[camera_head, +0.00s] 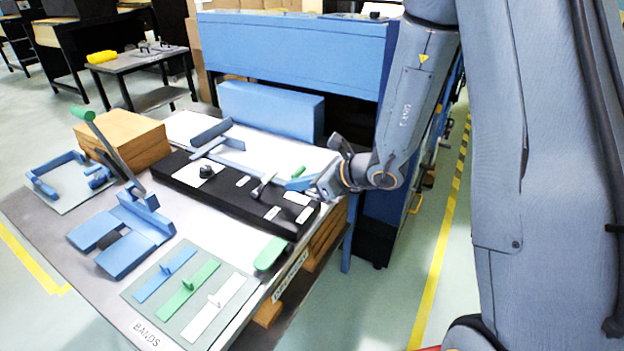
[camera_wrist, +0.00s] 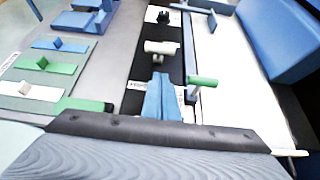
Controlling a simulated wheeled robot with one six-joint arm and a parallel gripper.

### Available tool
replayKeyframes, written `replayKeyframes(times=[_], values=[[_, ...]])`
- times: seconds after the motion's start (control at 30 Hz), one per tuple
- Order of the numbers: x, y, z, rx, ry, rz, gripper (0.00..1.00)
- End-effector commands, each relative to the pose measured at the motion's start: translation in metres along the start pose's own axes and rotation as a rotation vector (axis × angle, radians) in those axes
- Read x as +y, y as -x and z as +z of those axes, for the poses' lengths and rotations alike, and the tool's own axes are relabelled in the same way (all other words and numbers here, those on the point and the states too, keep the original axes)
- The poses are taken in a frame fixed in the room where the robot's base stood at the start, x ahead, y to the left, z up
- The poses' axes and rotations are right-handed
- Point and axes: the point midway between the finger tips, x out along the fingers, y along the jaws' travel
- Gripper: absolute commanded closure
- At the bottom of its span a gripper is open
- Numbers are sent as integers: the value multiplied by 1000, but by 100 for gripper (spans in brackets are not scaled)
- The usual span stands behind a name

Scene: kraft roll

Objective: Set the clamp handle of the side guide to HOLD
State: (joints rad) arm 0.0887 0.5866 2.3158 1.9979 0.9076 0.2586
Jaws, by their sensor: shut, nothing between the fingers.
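The black guide block (camera_head: 225,188) lies along the table's right side, with white labels on it; their print is too small to read. A lever with a green grip (camera_head: 298,171) stands at its near right end, and the grip also shows in the wrist view (camera_wrist: 203,81). I take it as the clamp handle, but cannot be sure. A pale short cylinder (camera_wrist: 161,47) sits on the block ahead of my fingers. My gripper (camera_head: 291,185) is shut and empty, low over the block's near end. In the wrist view its blue fingers (camera_wrist: 160,80) are just left of the green grip, apparently apart from it.
A black knob on a white plate (camera_head: 206,171) is farther along the block. A blue box (camera_head: 270,110) stands behind. Blue, green and white strips (camera_head: 190,290) lie on a panel in front. A long green-tipped lever (camera_head: 105,140) rises from a blue fixture at left.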

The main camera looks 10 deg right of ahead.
Motion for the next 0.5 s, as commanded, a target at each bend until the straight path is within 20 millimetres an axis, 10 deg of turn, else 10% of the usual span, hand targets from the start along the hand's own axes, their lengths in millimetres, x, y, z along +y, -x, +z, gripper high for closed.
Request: replayKeyframes(times=[0.5], values=[[0,-23,27,-2,3,0,100]])
